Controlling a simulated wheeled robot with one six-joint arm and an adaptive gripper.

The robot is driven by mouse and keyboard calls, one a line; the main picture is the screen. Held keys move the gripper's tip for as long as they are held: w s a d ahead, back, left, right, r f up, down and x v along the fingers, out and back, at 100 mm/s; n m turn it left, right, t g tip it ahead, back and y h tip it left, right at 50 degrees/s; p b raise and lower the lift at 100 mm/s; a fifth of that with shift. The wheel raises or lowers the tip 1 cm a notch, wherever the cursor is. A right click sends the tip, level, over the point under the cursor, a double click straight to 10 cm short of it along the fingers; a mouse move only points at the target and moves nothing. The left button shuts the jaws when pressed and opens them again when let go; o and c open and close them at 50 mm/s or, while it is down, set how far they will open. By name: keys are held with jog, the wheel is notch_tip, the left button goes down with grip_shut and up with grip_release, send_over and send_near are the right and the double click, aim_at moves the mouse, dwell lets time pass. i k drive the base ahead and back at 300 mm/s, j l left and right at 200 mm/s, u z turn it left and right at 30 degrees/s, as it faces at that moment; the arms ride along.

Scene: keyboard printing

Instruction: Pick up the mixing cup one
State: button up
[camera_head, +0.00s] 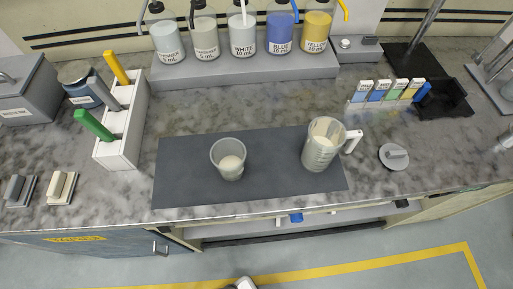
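Two clear cups stand upright on a dark grey mat (200,193) on the marbled counter. The left one is a small cup (228,158) without a handle, holding something pale at its bottom. The right one is a taller measuring cup (321,146) with a white handle on its right side and pale contents. I cannot read a name on either, so I cannot tell which is mixing cup one. Nothing holds either cup. My gripper is not clearly in view; only a small white and dark piece, perhaps part of my arm, shows at the bottom edge.
Several pump bottles stand on a grey shelf (200,74) behind the mat. A white holder (124,130) with coloured handles is at left. A round grey lidded piece (393,156) and a strip of coloured cards (386,91) are at right. The mat between the cups is clear.

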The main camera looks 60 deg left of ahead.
aim_at(229, 155)
jog(key=u, duration=1.45)
